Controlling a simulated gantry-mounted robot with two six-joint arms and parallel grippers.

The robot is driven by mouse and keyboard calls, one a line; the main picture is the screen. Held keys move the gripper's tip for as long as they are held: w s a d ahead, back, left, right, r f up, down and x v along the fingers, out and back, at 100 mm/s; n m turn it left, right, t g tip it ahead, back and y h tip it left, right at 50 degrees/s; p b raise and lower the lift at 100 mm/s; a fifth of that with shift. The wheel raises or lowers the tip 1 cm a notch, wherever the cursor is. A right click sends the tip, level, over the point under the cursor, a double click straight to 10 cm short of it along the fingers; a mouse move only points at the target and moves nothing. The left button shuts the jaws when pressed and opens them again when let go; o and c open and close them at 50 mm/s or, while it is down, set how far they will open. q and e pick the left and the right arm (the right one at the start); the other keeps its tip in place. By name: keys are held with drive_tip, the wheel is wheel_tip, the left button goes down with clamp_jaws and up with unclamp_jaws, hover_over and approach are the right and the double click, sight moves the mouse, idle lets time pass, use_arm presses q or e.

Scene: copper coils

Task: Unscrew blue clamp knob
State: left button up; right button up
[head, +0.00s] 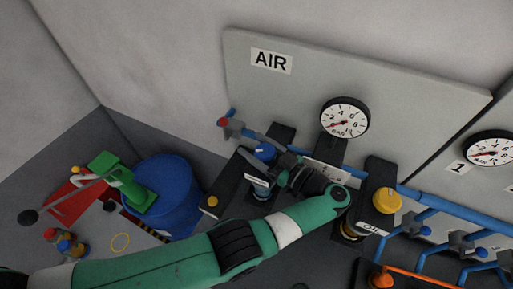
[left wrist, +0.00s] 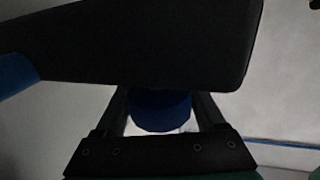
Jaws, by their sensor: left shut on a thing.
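In the left wrist view the blue knob (left wrist: 160,110) is dark and lies between the two fingers. My left gripper (head: 270,150) reaches it from the right in the head view and is shut on it. The fingers partly cover the knob. The left wrist view is dim, and a large black block (left wrist: 140,45) fills its upper part. My right gripper is not in view.
A yellow knob (head: 387,200) on a second dark block stands to the right. A pressure gauge (head: 344,117) is on the grey panel (head: 420,108) behind. A blue pipe (head: 440,204) with valves runs right. A blue barrel (head: 166,190) and green equipment stand at the left.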

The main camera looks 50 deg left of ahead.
use_arm(q)
drive_tip(key=shift+r, duration=0.1)
drive_tip(key=o, duration=1.3)
drive_tip(key=shift+o, duration=0.2)
drive_tip(key=shift+r, duration=0.1)
wheel_tip(320, 180, up, 4)
drive_tip(key=p, duration=0.2)
drive_tip(key=shift+s+d+p, duration=0.1)
drive_tip(key=shift+s+p, duration=0.05)
drive_tip(key=shift+p, duration=0.15)
drive_tip(key=s+d+r+b, duration=0.2)
drive_tip(key=s+d+r, duration=0.5)
drive_tip(key=s, duration=0.4)
drive_tip(key=shift+s+d+r, duration=0.15)
drive_tip(key=shift+d+r, duration=0.2)
drive_tip(key=shift+r, duration=0.55)
